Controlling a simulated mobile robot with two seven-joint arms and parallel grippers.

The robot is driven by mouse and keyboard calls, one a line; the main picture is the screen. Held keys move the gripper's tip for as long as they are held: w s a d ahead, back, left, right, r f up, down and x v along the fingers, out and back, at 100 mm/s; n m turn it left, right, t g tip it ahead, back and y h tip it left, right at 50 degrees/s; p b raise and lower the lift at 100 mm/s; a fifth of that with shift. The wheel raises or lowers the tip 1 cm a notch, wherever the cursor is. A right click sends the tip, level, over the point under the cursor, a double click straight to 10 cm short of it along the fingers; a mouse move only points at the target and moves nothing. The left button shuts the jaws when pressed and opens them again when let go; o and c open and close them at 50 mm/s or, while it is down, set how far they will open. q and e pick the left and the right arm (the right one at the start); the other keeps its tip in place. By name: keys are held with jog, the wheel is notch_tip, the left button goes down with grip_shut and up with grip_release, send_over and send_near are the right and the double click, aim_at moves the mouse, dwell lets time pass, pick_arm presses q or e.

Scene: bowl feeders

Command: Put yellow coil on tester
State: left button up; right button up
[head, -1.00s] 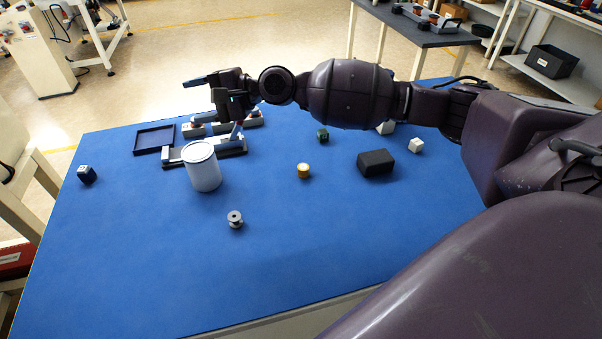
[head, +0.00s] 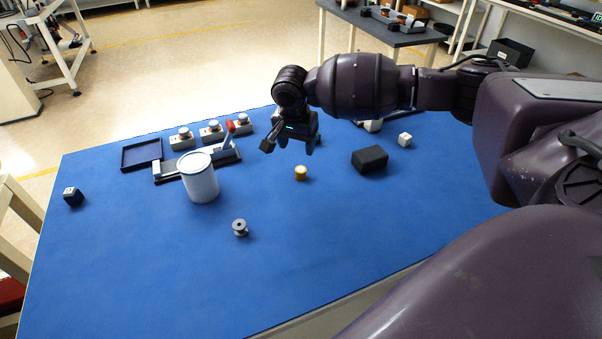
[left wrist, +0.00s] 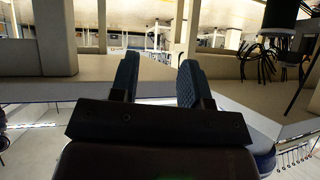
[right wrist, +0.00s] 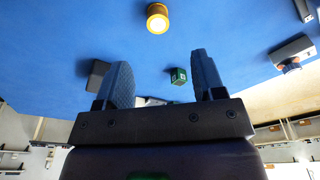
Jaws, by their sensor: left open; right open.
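The yellow coil (head: 301,173) stands on the blue table near its middle. It also shows at the top of the right wrist view (right wrist: 158,18). My right gripper (head: 290,144) is open and empty, above the table and a little behind the coil; its fingers also show in the right wrist view (right wrist: 160,80). A fixture with a dark base and a red-tipped lever (head: 228,153) stands at the back left, partly hidden by the white can; I cannot tell if it is the tester. My left gripper (left wrist: 157,82) is open and empty, seen only in its wrist view.
A white can (head: 200,180), a grey spool (head: 240,228), a black block (head: 370,159) and a dark tray (head: 141,167) stand on the table. A green cube (right wrist: 178,76) shows between the right fingers. The front is clear.

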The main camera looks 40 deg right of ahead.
jog(key=f, duration=0.3)
jog(key=f+b, duration=0.1)
jog(key=f, duration=0.1)
jog(key=shift+w+d, duration=0.15)
jog(key=shift+d, duration=0.1)
jog(key=shift+w+f, duration=0.1)
jog(key=shift+f, duration=0.25)
jog(key=f+b, duration=0.1)
jog(key=f, duration=0.1)
jog(key=d+f+b, duration=0.1)
jog(key=f, duration=0.1)
jog(key=shift+f, duration=0.45)
jog(key=shift+r, duration=0.15)
jog(key=c, duration=1.1)
notch_tip(320, 180, up, 9)
jog(key=shift+r+p, duration=0.1)
jog(key=shift+p, duration=1.15)
notch_tip(320, 180, up, 10)
jog(key=p, duration=0.2)
send_over(301, 169)
pick_arm(q)
jog(key=shift+w+r, duration=0.15)
jog(key=shift+r, duration=0.45)
pick_arm(e)
jog(key=shift+r, duration=0.4)
